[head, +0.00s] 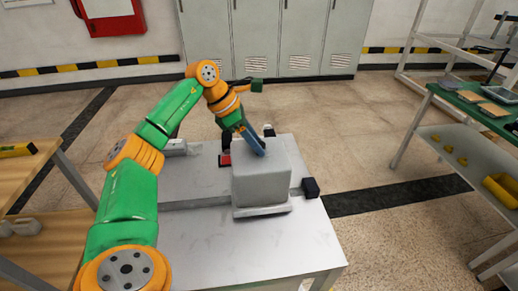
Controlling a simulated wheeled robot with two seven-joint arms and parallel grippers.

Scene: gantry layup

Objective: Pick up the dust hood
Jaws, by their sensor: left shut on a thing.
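The dust hood (260,184) is a pale grey box-shaped cover on the white-topped table in the middle of the head view. My left gripper (262,152) reaches down from above and behind it. Its fingers are shut on the hood at its top edge. The fingertips are partly hidden, so the exact grip is hard to see. The hood looks upright, over or just above a light grey base plate (262,211). I cannot tell whether there is a gap below it. My right gripper is not in view.
The white table (230,254) has free room in front of the hood. A small black block (311,187) is close to the hood's right. A red item (225,160) is behind its left. A green-topped shelf unit (470,105) stands right, a wooden bench (22,172) left.

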